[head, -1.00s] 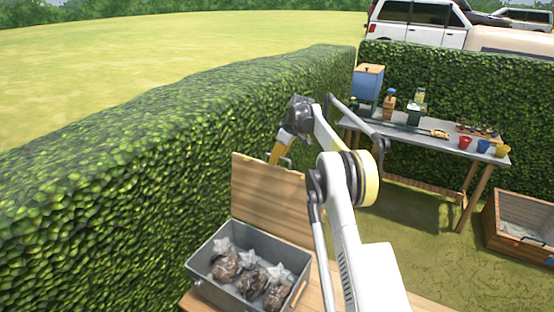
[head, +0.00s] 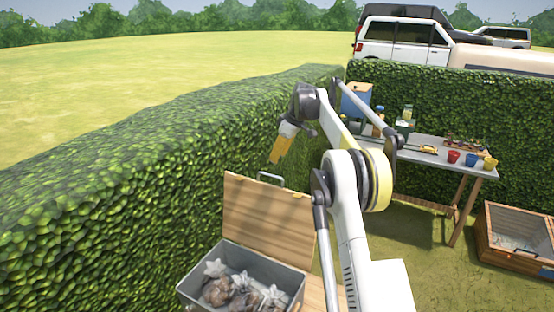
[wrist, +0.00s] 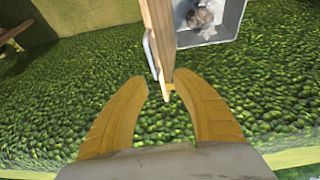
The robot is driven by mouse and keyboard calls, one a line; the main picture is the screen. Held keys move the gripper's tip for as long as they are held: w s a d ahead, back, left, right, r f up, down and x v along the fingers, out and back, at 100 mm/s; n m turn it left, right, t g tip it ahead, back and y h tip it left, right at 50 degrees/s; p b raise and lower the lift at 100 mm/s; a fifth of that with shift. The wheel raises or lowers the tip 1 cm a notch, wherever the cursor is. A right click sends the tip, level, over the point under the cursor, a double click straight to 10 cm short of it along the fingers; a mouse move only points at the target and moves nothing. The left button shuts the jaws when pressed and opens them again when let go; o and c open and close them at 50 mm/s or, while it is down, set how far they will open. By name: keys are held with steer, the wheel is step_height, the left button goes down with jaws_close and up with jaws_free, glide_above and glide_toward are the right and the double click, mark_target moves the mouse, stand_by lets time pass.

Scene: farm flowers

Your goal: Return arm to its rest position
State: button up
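My gripper (head: 279,150) hangs from my raised arm, above and behind the open lid (head: 268,215) of a grey box (head: 190,288). In the wrist view my gripper (wrist: 168,90) shows two yellow fingers spread apart with nothing between them. The lid's edge (wrist: 157,35) and its metal handle (wrist: 150,55) lie just beyond the fingertips. I cannot tell how far apart they are in depth. The box holds several brown bulb-like lumps with pale star-shaped tops (head: 217,290). One lump (wrist: 200,17) also shows in the wrist view.
A tall hedge (head: 120,190) runs along the left and behind the box. A table (head: 440,155) with pots and tools stands at the right. A wooden crate (head: 515,250) sits on the ground at the far right. Open air lies above the hedge.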

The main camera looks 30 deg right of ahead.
stand_by(0.3)
steer(key=s+a+m+t+h+b, duration=0.15)
steer(key=s+a+m+b, duration=0.25)
steer(key=s+a+b, duration=1.15)
steer(key=s+a+f+m+b, duration=0.1)
steer(key=s+a+f, duration=0.1)
steer(key=s+f, duration=0.4)
steer(key=s+a+f+m+t+b, duration=0.1)
steer(key=s+a+f, duration=0.2)
steer(key=s+f, duration=0.4)
steer(key=s+a+f+m, duration=0.1)
steer(key=s+f, duration=0.5)
steer(key=s, duration=1.1)
steer(key=shift+a+f+t+h+b, duration=0.2)
steer(key=shift+a+t+h+b, duration=0.2)
steer(key=shift+a, duration=0.4)
steer(key=shift+s+d, duration=0.1)
